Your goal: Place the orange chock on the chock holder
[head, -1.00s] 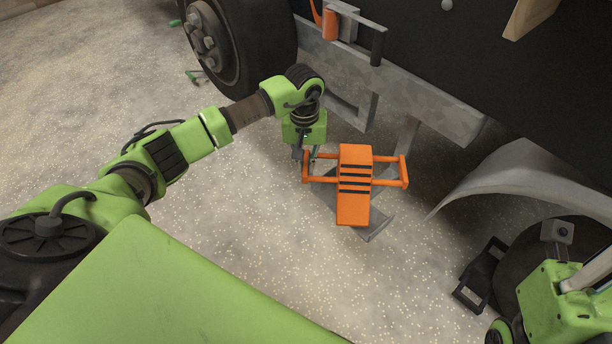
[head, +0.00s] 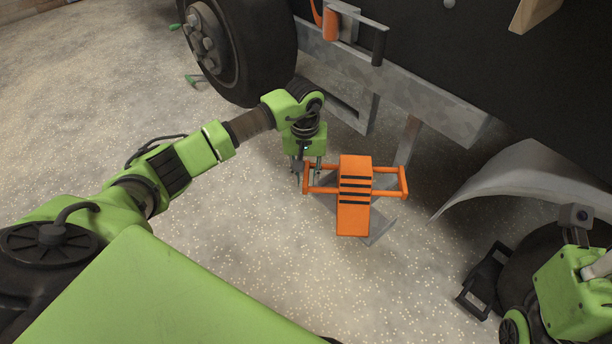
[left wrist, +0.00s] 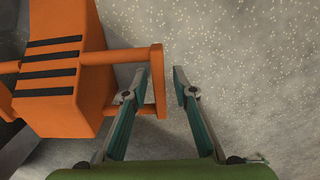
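The orange chock (head: 354,205) with black stripes and side handles sits over a grey metal plate (head: 381,229), which looks like the chock holder. A grey strut (head: 408,143) rises behind it toward the trailer. The chock hides most of the plate, so I cannot tell how well it is seated. My left gripper (head: 307,176) is at the chock's left handle. In the left wrist view its fingers (left wrist: 161,74) are apart, with the handle's end bar (left wrist: 158,62) between them, close to the left finger. My right arm shows at the lower right; its fingers are not visible.
The dark trailer body (head: 470,55) and its grey frame rail (head: 440,100) stand close behind. A wheel (head: 255,55) is at the upper left and a curved grey fender (head: 510,180) at the right. A black frame (head: 482,282) lies at lower right. Gravel floor left of the chock is clear.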

